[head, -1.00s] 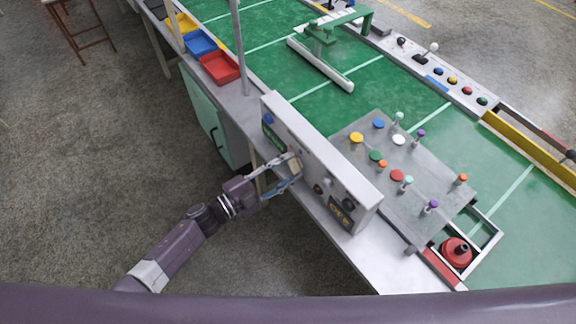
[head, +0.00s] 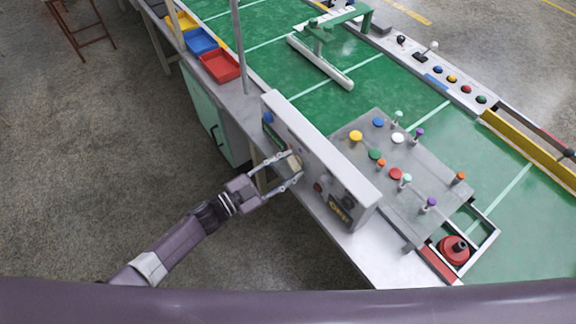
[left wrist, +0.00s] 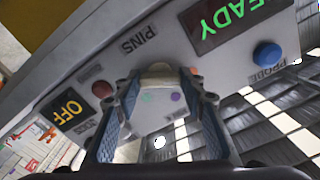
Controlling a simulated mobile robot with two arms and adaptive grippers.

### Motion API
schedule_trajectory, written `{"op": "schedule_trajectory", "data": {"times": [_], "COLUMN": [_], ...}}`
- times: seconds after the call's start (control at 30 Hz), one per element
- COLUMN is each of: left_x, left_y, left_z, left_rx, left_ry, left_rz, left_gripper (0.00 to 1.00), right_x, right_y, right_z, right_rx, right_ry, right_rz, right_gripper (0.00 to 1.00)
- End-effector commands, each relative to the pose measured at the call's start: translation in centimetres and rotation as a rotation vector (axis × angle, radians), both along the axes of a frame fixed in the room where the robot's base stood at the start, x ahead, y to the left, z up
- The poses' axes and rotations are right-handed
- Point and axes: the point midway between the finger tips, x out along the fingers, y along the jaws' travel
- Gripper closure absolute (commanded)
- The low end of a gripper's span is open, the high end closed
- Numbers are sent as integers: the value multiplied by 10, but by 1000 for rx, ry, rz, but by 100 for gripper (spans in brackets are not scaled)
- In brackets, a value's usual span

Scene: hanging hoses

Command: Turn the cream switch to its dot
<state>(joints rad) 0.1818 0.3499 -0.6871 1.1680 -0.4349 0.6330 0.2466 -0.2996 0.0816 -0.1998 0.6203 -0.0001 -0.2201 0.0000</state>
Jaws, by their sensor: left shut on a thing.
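The cream switch (head: 295,163) is on the front of the grey panel box (head: 330,158), low on its face. My left gripper (head: 287,171) has its two fingers on either side of it and is shut on it. In the left wrist view the cream switch (left wrist: 158,72) shows between the fingers, below the PINS label (left wrist: 137,40). A pale plate with a teal and a purple spot shows between the fingers. I cannot tell which mark is the switch's dot. My right gripper is not in view.
The panel also carries a green READY display (left wrist: 228,20), a blue PROBE button (left wrist: 267,54), a red button (left wrist: 102,89) and an OFF display (left wrist: 67,108). Behind it lies a grey plate (head: 440,190) with coloured pegs. Open floor (head: 120,180) lies left of the bench.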

Motion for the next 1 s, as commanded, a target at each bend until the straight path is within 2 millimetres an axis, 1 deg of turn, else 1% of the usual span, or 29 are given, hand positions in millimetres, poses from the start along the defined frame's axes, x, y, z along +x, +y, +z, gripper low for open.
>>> {"op": "schedule_trajectory", "data": {"times": [0.2,0.23,0.37,0.63,0.73,0.87,1.0], "left_x": [0,0,0,-1,-4,-16,-34], "left_y": [1,1,0,0,5,21,46], "left_z": [-2,-2,-1,-1,-1,-2,-2], "left_rx": [0,0,0,0,0,1,3], "left_ry": [6,6,5,2,2,3,6], "left_rz": [2,2,1,0,0,1,1], "left_gripper": [87,59,45,45,45,45,45], "right_x": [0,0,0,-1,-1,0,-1], "right_y": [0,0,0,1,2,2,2], "right_z": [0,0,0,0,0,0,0], "right_rx": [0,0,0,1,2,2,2], "right_ry": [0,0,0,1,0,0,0], "right_rz": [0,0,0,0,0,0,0], "right_gripper": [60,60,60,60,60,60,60]}}
